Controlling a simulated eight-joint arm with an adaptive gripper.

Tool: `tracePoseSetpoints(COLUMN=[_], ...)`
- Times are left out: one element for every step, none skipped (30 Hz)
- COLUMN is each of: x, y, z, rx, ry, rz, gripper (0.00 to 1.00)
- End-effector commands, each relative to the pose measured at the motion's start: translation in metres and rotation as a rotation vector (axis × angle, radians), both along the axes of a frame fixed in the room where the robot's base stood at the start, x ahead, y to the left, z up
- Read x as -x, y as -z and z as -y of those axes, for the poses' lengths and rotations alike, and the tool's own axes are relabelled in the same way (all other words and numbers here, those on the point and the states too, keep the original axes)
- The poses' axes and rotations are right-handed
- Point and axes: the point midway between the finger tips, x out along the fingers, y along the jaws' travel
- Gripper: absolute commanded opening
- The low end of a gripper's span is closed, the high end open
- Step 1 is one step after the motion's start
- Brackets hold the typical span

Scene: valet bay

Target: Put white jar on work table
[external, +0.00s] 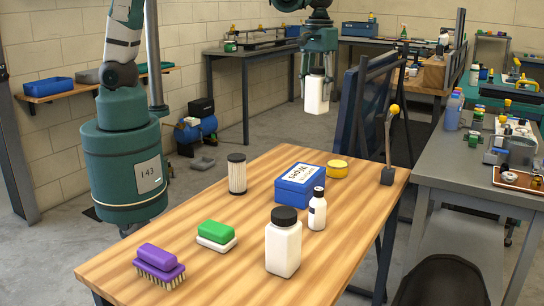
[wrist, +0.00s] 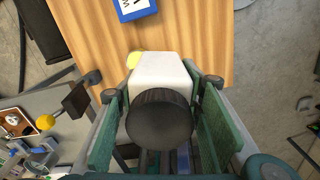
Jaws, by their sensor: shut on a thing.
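My gripper (external: 317,68) is shut on a white jar (external: 317,96) with a dark lid and holds it upright in the air, behind the far edge of the work table. In the wrist view the held white jar (wrist: 158,72) and its black lid sit between my green fingers (wrist: 160,120). The wooden work table (external: 205,275) fills the front of the external view, and its top (wrist: 90,30) shows beyond the jar in the wrist view. Another white jar (external: 284,250) with a black lid stands at the table's near right.
On the table stand a blue box (external: 300,187), a small white bottle (external: 317,212), a ribbed cylinder (external: 237,176), a yellow tin (external: 338,168), a green-and-white block (external: 216,233), a purple brush (external: 159,264) and a yellow-knobbed lever (external: 389,145).

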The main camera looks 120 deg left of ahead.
Motion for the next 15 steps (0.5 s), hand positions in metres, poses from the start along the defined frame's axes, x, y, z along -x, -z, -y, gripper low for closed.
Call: tracePoseSetpoints(x=[-0.009,-0.014,-0.02,-0.025,-0.03,-0.035,-0.04,-0.044,-0.05,-0.054,-0.059,-0.064,-0.069,-0.073,-0.078], y=[-0.001,-0.001,-0.001,-0.001,-0.001,-0.001,-0.001,-0.001,-0.002,-0.002,-0.002,-0.002,-0.002,-0.002,-0.002], z=[0.009,0.015,0.021,0.027,0.032,0.039,0.045,0.051,0.058,0.064,0.07,0.077,0.083,0.089,0.097], rx=[0.0,0.0,0.0,0.0,0.0,0.0,0.0,0.0,0.0,0.0,0.0,0.0,0.0,0.0,0.0], ry=[0.024,0.038,0.056,0.07,0.085,0.103,0.117,0.131,0.148,0.162,0.177,0.195,0.209,0.223,0.241], rz=[0.0,0.0,0.0,0.0,0.0,0.0,0.0,0.0,0.0,0.0,0.0,0.0,0.0,0.0,0.0], gripper=[0.16,0.16,0.16,0.16,0.16,0.16,0.16,0.16,0.16,0.16,0.16,0.16,0.16,0.16,0.16])
